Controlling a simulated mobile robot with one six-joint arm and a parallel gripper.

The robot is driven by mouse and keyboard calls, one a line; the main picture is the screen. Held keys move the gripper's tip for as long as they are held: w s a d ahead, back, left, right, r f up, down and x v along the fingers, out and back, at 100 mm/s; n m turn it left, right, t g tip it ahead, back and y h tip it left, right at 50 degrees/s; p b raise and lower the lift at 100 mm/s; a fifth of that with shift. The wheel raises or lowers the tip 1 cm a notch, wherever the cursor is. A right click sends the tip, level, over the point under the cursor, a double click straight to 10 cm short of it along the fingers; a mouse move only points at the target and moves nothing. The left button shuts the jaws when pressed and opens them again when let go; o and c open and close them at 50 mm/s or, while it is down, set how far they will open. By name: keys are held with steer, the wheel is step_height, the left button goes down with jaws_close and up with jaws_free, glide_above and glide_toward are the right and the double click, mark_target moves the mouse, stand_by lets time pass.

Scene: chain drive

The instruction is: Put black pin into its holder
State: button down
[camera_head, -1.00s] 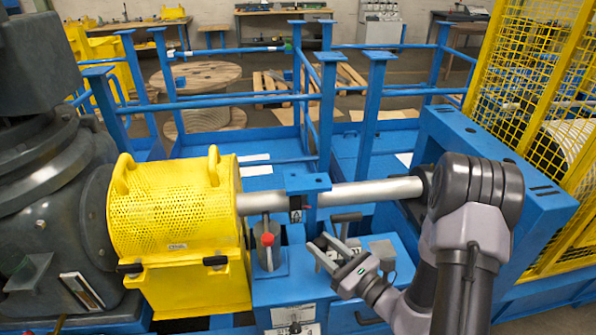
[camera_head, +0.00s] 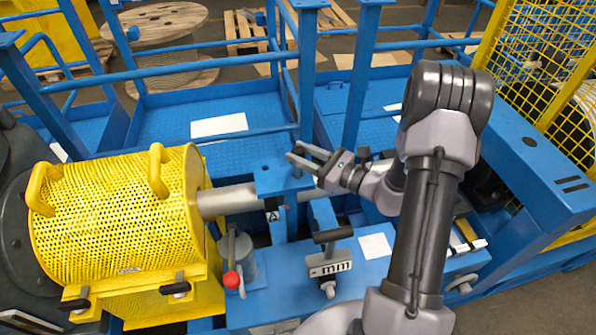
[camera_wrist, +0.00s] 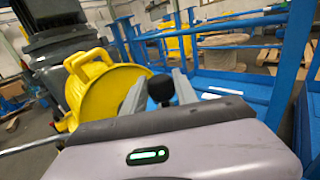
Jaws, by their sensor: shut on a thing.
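My gripper (camera_head: 296,153) is raised over the blue frame, with its fingers pointing left. In the wrist view a black pin (camera_wrist: 160,88), seen as a rounded black head, sits between the two grey fingers, which are shut on it. Its lower part is hidden behind the wrist housing. In the head view I cannot make out the pin between the fingers. The fingertips appear beside and above a blue bracket plate (camera_head: 270,180) over the silver shaft (camera_head: 228,201). I cannot tell for sure which part is the pin's holder.
A yellow perforated guard (camera_head: 120,215) stands left of the bracket. A red-knobbed lever (camera_head: 232,281) and a black T-handle (camera_head: 333,236) rise from the blue bench below. Blue railing posts (camera_head: 307,80) stand close behind my gripper. A yellow mesh fence (camera_head: 520,50) is at right.

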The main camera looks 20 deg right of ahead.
steer(key=shift+f+b, duration=0.6)
steer(key=shift+f, duration=1.4)
steer(key=shift+f, duration=0.1)
steer(key=shift+f, duration=0.15)
steer(key=c, duration=1)
jaws_free()
steer(key=shift+o, duration=0.2)
